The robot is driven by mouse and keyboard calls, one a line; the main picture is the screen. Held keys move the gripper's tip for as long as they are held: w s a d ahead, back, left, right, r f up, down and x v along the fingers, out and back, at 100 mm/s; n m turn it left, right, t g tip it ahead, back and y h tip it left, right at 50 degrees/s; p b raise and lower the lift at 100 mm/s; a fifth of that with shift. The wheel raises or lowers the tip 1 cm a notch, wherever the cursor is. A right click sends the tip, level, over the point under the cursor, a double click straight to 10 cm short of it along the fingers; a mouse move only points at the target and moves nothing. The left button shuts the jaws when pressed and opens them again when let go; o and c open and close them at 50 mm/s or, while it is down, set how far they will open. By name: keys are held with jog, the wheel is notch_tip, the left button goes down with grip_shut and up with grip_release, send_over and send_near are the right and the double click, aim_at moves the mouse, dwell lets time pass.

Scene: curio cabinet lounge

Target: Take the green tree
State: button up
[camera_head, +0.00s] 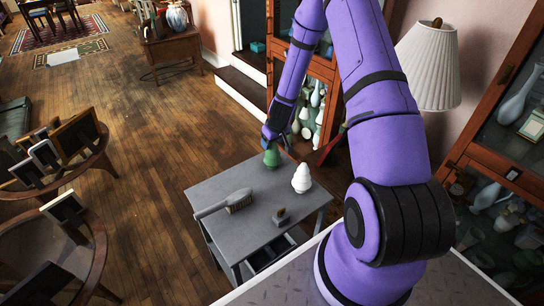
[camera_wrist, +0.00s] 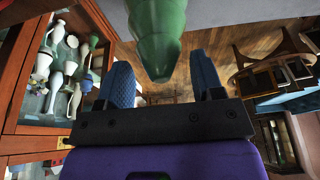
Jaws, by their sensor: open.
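The green tree (camera_head: 271,157) stands on the grey side table (camera_head: 215,187), near its far edge. My gripper (camera_head: 273,137) is just above it and reaches down from the far side of the arm. In the wrist view the green tree (camera_wrist: 158,35) is large and close, with its narrow tip pointing into the space between my two blue fingers (camera_wrist: 163,86). The fingers are open, with visible gaps on both sides of the tip. The tree's base is cut off by the top of that view.
A white tree (camera_head: 301,179) stands to the right on the same table. A brush (camera_head: 238,202) and a small dark object with a wooden part (camera_head: 281,215) lie nearer. Glass cabinets with vases (camera_head: 310,100) and a lamp (camera_head: 430,65) stand behind. Round tables with frames (camera_head: 65,150) are left.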

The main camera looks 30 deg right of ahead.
jog(key=shift+f, duration=0.25)
jog(key=shift+c, duration=0.4)
grip_shut()
jog(key=shift+r, duration=0.1)
